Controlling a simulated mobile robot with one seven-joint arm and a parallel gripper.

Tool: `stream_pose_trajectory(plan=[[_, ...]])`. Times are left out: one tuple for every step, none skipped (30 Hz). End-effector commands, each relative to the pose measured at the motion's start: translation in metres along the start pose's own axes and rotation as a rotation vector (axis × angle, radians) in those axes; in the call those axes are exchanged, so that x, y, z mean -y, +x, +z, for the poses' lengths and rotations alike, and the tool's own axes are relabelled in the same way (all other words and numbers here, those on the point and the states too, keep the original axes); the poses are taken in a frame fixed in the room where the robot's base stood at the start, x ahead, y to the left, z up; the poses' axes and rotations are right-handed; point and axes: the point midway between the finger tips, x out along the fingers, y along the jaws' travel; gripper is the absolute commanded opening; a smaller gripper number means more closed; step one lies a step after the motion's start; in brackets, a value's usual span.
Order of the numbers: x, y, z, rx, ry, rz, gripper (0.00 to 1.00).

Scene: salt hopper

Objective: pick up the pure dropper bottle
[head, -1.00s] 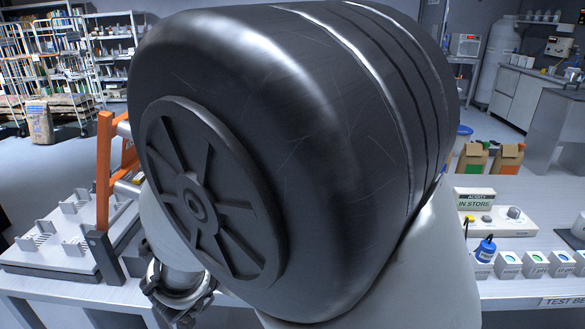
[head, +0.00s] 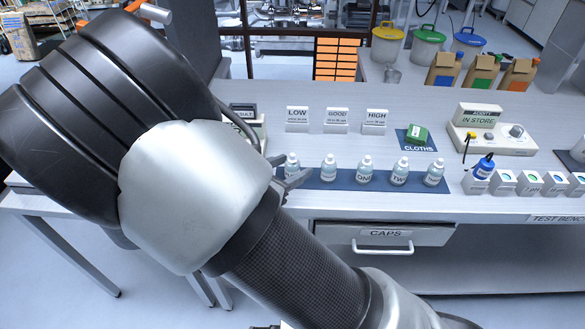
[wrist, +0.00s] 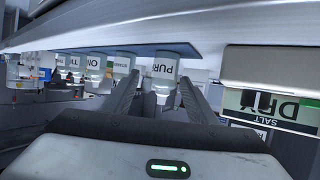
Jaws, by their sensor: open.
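The pure dropper bottle (wrist: 162,68) shows upside down in the wrist view, its label reading PURE, framed between my two fingers. In the head view it appears to be the leftmost bottle (head: 292,161) of the row on the blue mat (head: 328,184), its lower part partly hidden by my fingers. My gripper (head: 290,175) is open and empty beside this bottle, and its open fingers also show in the wrist view (wrist: 160,88). I cannot tell whether the fingertips have reached around the bottle.
Several similar bottles (head: 364,170) stand to its right. Behind are LOW, GOOD and HIGH cards (head: 337,120) and a green cloth (head: 417,134). A blue-capped bottle (head: 484,167) stands farther right. The CAPS drawer (head: 384,234) is below the bench edge.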

Motion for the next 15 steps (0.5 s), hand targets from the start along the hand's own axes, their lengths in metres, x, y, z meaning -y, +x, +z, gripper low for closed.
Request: stream_pose_trajectory(plan=[[0.0,0.004,0.001,0.0,-0.001,0.0,0.52],[0.0,0.005,0.001,0.0,-0.001,0.0,0.52],[0.0,0.007,0.001,0.001,-0.001,-0.001,0.52],[0.001,0.009,0.001,0.001,-0.002,-0.001,0.52],[0.001,0.011,0.001,0.0,-0.002,0.0,0.52],[0.002,0.016,0.001,-0.001,-0.002,0.001,0.52],[0.002,0.02,0.002,-0.001,-0.001,0.0,0.52],[0.004,0.025,0.002,-0.001,-0.001,0.0,0.52],[0.005,0.031,0.002,-0.002,-0.001,0.001,0.52],[0.006,0.036,0.003,-0.001,-0.001,0.001,0.52],[0.006,0.041,0.003,-0.002,-0.001,0.001,0.52],[0.006,0.046,0.002,-0.001,-0.001,0.001,0.52],[0.006,0.05,0.003,0.0,-0.001,0.001,0.52],[0.006,0.052,0.002,0.0,0.0,0.001,0.52],[0.006,0.055,0.002,0.0,0.001,0.0,0.52]])
